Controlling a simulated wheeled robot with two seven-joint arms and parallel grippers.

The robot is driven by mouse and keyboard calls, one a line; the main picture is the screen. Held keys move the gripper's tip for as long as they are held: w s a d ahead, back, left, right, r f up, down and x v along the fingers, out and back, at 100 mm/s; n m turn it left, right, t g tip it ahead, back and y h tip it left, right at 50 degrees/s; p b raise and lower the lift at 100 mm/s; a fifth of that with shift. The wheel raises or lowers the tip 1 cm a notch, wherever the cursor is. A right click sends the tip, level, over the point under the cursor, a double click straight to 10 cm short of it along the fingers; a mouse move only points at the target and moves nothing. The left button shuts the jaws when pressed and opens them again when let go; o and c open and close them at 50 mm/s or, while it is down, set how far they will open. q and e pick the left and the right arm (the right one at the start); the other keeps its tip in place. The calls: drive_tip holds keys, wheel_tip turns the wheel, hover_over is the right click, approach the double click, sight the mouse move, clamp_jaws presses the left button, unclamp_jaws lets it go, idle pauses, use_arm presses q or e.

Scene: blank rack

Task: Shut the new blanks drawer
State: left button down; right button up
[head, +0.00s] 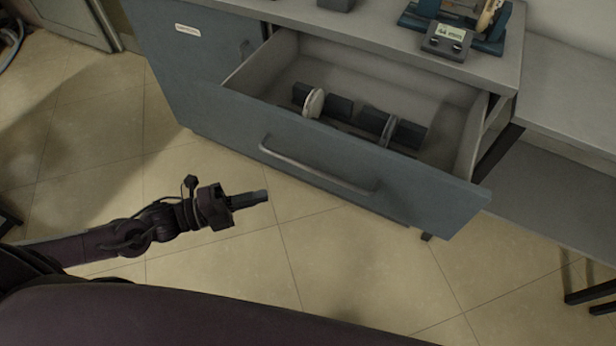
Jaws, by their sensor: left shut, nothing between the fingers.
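The drawer (410,196) is pulled out of the grey-blue cabinet and stands open. A bar handle (316,168) runs along its front. Inside lie several dark blocks and two disc-like pieces, a pale one (313,103) and a greyer one (388,130). My left gripper (264,196) is shut and empty. It is in front of the drawer, left of and below the handle in the picture, apart from it. My right gripper is not in view.
The cabinet (190,75) has a closed, labelled front left of the drawer. On its top stand a small device with a display (447,42) and a blue stand (488,46). A lower grey shelf (560,185) is at right. Tiled floor (340,265) before the drawer is clear.

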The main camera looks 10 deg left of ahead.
use_arm(q)
approach(326, 167)
drive_tip(key=s+d, duration=0.1)
drive_tip(key=d, duration=0.3)
drive_tip(key=w, duration=0.1)
drive_tip(key=w+d, duration=0.1)
drive_tip(key=w, duration=0.1)
drive_tip(key=shift+w, duration=0.4)
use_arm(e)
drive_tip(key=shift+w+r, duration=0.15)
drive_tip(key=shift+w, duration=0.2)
